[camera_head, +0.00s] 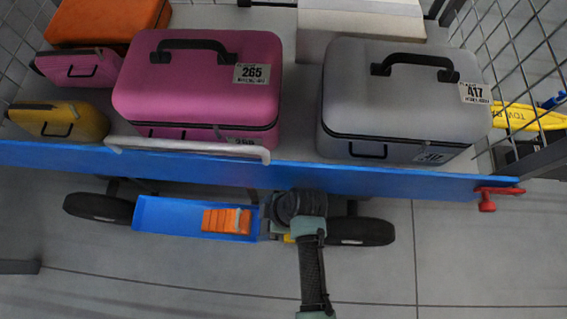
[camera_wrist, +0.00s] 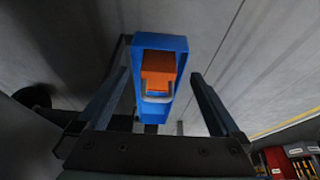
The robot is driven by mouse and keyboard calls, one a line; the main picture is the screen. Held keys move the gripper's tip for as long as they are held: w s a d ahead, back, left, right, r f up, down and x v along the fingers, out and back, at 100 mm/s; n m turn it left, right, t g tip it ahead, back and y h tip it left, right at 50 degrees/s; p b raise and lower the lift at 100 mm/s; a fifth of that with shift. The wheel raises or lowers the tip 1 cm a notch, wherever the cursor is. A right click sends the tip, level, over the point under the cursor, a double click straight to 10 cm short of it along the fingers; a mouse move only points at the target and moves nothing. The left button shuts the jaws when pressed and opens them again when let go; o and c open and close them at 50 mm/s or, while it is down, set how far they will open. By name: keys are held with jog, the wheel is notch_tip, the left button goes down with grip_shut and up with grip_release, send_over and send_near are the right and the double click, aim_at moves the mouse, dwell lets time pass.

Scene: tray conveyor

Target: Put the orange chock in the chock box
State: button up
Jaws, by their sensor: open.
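The orange chock (camera_head: 228,221) lies inside the blue chock box (camera_head: 166,217), toward its right end in the head view. The box is a long open tray low beside the cart. In the wrist view the chock (camera_wrist: 158,70) shows with a grey handle, framed by the blue walls of the box (camera_wrist: 172,42). My gripper (camera_head: 268,222) is just right of the box in the head view. In the wrist view its two fingers (camera_wrist: 160,78) stand wide apart, one on each side of the box, with nothing held between them. The fingertips in the head view are hard to make out.
A cart with a blue edge (camera_head: 350,181) carries a pink case (camera_head: 196,92), a grey case (camera_head: 398,95) and smaller cases. Black wheels (camera_head: 362,231) flank the box and my gripper. A red lever (camera_head: 487,203) sticks out at right. The front floor is clear.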

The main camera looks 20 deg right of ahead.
jog(key=d, duration=0.1)
jog(key=s+d, duration=0.1)
jog(key=d, duration=0.2)
jog(key=shift+s+d+p, duration=0.3)
jog(key=shift+p, duration=0.05)
